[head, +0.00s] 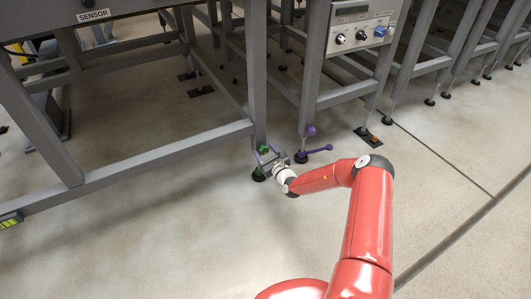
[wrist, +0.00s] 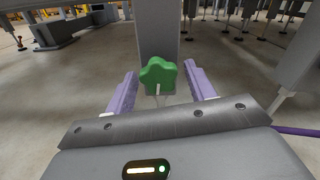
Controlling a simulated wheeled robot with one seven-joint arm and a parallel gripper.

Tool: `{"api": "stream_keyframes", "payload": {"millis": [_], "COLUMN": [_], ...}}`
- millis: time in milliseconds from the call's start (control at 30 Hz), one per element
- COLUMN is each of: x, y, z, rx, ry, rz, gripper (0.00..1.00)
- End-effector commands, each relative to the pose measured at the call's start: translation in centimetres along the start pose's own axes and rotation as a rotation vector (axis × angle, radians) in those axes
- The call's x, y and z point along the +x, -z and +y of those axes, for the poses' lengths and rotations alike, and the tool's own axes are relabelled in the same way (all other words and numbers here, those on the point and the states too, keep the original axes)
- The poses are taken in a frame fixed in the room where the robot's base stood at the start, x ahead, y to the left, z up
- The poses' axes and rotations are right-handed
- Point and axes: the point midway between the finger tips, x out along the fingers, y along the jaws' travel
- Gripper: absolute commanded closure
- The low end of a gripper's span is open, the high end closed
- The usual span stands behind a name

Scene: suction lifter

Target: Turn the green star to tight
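The green star (wrist: 158,74) is a star-shaped knob in front of a grey machine leg in the wrist view. In the head view a green part (head: 264,149) shows at the foot of the leg, partly behind my gripper. My gripper (wrist: 160,90) is open, with one purple finger to the left of the star and one to the right. Gaps show between the star and both fingers, so it is not gripped. Any mark for tight or loose cannot be seen.
A grey frame leg (head: 256,80) rises right at the knob. A purple lever (head: 318,150) sticks out at the neighbouring leg's foot, right of my gripper. A control panel (head: 362,25) with knobs is at the upper right. The floor in front (head: 130,240) is clear.

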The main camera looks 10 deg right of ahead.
Motion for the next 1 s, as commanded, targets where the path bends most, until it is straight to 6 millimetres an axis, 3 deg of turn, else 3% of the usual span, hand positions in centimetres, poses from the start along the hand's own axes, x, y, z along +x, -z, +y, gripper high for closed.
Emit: {"api": "stream_keyframes", "payload": {"millis": [33, 300, 667, 1000], "x": [-0.01, -0.02, -0.03, 0.0], "y": [0.0, -0.01, -0.07, -0.16], "z": [0.01, 0.02, 0.08, 0.19], "rx": [0.0, 0.0, 0.059, 0.309], "ry": [0.0, -0.001, -0.001, -0.001], "rz": [0.0, 0.0, 0.0, 0.001], "gripper": [0.53, 0.88, 0.88, 0.88]}}
